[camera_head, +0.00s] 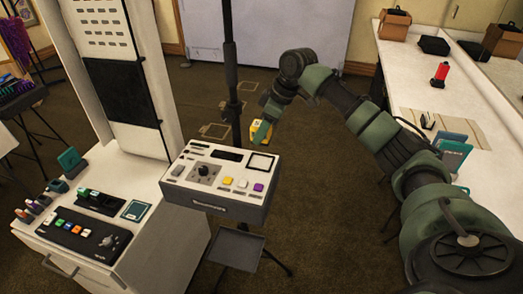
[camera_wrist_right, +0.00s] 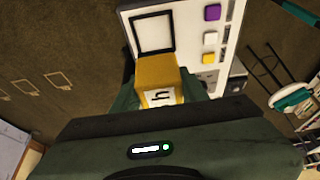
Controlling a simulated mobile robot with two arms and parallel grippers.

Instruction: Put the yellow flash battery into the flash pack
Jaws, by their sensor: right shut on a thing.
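The flash pack (camera_head: 212,178) appears to be the white-topped box on a stand in the middle of the head view. Its top has a knob, coloured buttons and a black-framed square (camera_wrist_right: 152,33) at one corner. My right gripper (camera_head: 262,130) is just beyond the pack's far right edge. It is shut on the yellow battery (camera_wrist_right: 157,72), which has a white label with dark print. In the wrist view the battery lies beside the framed square and partly overlaps its edge; contact cannot be told. The fingers hide part of the battery. My left gripper is not in view.
A black pole (camera_head: 231,75) rises behind the pack, and a small grey shelf (camera_head: 234,249) hangs below it. A white console (camera_head: 150,245) with coloured buttons stands at left. A long white counter (camera_head: 410,75) with boxes and a red item runs along the right.

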